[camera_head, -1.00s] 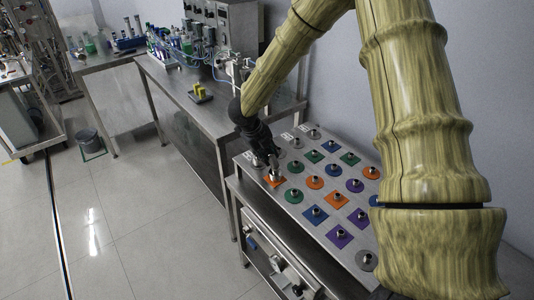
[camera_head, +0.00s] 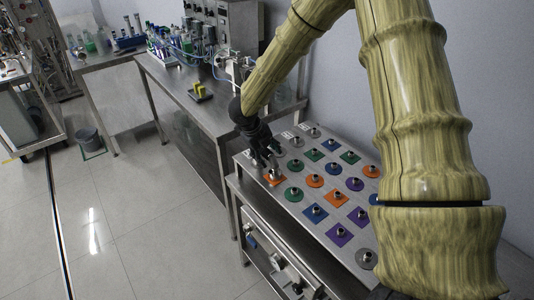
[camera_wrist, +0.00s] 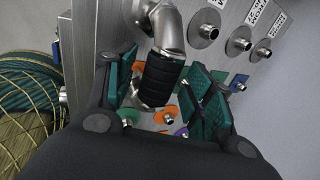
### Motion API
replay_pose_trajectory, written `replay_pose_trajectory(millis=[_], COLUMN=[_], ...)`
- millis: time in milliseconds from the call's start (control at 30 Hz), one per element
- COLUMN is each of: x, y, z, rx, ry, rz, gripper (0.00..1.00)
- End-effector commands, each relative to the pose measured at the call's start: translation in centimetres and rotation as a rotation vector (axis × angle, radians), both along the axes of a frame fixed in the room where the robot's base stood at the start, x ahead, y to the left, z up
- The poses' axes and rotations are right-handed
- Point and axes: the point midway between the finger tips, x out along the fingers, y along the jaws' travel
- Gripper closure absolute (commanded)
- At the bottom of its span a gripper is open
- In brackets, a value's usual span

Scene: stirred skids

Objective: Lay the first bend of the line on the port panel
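The port panel (camera_head: 322,243) is a steel bench top with rows of ports on coloured round and square plates. A steel pipe bend with a black ribbed sleeve (camera_wrist: 160,80) sits at the panel's left end in the wrist view. My gripper (camera_head: 268,157) is over that end of the panel. In the wrist view its green-padded fingers (camera_wrist: 163,92) stand apart on either side of the sleeve, with a clear gap on the right. The bend's seating is hard to see.
A steel bench (camera_head: 190,105) with glassware and a yellow item (camera_head: 199,91) stands behind to the left. A grey bucket (camera_head: 88,139) is on the floor. The wall borders the panel's far side.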

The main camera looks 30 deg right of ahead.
Motion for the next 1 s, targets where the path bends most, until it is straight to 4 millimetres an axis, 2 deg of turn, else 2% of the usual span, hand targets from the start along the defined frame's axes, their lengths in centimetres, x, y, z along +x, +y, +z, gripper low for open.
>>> replay_pose_trajectory(millis=[367,467,800,1000], x=[0.0,0.0,-0.2,-0.3], y=[0.3,0.7,3.0,4.0], z=[0.6,1.6,7.3,9.8], rx=[0.001,0.001,0.001,0.000], ry=[-0.001,-0.002,-0.002,-0.001], rz=[0.000,0.000,0.000,-0.001], gripper=[0.46,0.46,0.46,0.46])
